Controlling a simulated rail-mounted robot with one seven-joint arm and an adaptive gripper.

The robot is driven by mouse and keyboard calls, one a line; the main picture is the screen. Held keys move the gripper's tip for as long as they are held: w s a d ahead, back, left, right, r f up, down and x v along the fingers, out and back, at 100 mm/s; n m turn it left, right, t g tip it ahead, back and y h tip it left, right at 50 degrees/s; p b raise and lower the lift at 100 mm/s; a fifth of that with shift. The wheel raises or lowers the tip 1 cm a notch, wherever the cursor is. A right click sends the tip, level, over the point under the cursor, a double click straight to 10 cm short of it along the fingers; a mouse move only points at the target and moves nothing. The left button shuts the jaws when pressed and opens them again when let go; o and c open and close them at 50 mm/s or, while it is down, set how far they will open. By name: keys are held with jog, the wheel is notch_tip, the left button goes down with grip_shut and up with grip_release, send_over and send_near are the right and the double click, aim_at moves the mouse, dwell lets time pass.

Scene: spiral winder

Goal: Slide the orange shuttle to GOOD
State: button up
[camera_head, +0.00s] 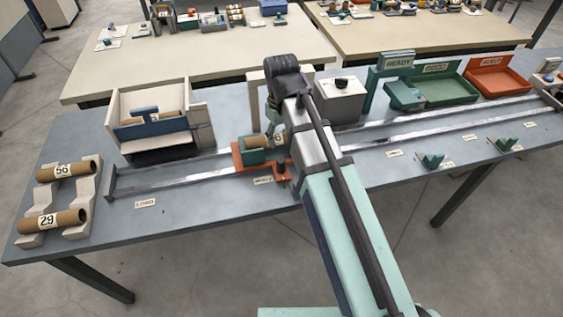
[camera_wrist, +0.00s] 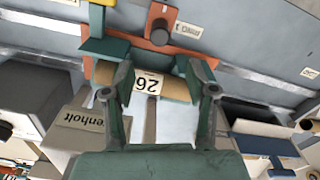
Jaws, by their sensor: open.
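The orange shuttle (camera_head: 238,160) sits on the rails left of centre in the head view, by a label in front of the rail. It carries teal blocks and a cardboard tube partly hidden by my arm. In the wrist view the shuttle (camera_wrist: 180,38) shows with a dark round knob (camera_wrist: 160,31). The tube (camera_wrist: 178,86), marked 26, lies across the view. My gripper (camera_wrist: 157,75) is open, its fingers spread near the tube; whether they touch it is unclear. The green GOOD tray (camera_head: 446,88) stands behind the rails at right.
A teal READY gate (camera_head: 397,62) stands left of the GOOD tray, and a red tray (camera_head: 498,78) right of it. A grey box (camera_head: 340,101) stands behind the rails. A rack at left holds two tubes. The rails (camera_head: 440,123) look clear right of my arm.

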aim_at(281, 160)
notch_tip(281, 160, down, 13)
jog(key=shift+r+p, duration=0.15)
jog(key=shift+p, duration=0.9)
grip_shut()
